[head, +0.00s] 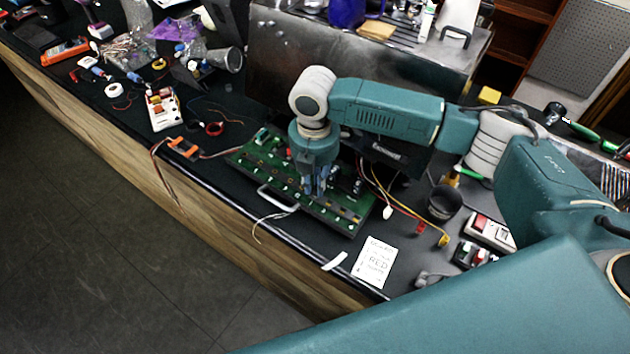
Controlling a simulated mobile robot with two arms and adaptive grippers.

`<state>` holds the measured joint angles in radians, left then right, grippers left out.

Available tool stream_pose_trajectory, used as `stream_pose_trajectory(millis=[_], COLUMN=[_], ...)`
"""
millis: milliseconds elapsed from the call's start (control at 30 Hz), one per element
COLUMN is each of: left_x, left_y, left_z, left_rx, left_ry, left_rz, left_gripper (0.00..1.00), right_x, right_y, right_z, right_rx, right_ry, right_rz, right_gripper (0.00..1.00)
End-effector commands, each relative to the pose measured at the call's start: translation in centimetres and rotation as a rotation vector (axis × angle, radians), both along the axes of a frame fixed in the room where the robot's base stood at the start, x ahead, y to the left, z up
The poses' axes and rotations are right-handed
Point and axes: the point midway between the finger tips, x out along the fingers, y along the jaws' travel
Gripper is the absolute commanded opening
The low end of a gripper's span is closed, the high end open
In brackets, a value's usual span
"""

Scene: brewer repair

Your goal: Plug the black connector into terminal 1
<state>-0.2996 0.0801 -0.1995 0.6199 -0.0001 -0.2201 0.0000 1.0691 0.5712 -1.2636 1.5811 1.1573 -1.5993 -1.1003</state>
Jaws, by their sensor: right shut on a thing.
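The green terminal board (335,215) lies on the black bench top near its front edge, with a row of terminals and small labels too small to read. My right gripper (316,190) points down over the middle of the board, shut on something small. The fingers hide most of it; I take it to be the black connector, but its outline is not clear. I cannot tell whether it touches a terminal, nor which terminal is number 1. My left gripper is not in view.
Loose wires end in white (388,212), red (421,228) and yellow (443,240) connectors right of the board. An orange connector (183,147) lies left. A printed card (375,262) lies in front, a dark cup (444,203) at right. A metal box (340,60) stands behind.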

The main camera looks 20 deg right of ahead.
Motion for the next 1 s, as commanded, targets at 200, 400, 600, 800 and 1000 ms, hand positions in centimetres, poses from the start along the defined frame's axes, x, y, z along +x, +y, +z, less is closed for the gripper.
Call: stream_pose_trajectory(millis=[200,400,600,800,1000], left_x=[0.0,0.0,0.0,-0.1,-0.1], left_y=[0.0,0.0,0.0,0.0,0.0], left_z=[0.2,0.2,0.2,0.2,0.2], left_rx=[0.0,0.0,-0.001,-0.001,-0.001], left_ry=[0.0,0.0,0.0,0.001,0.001], left_rz=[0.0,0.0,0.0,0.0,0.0], left_gripper=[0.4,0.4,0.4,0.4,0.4], right_x=[0.0,0.0,0.0,0.0,0.1], right_y=[0.0,0.0,0.0,0.0,0.1], right_z=[0.0,0.0,0.0,0.0,1.8], right_rx=[0.001,0.001,0.0,0.0,0.001], right_ry=[0.0,0.0,0.0,0.0,-0.003], right_rz=[0.0,0.0,0.0,0.0,0.001], right_gripper=[0.01,0.01,0.37,0.37,0.37])
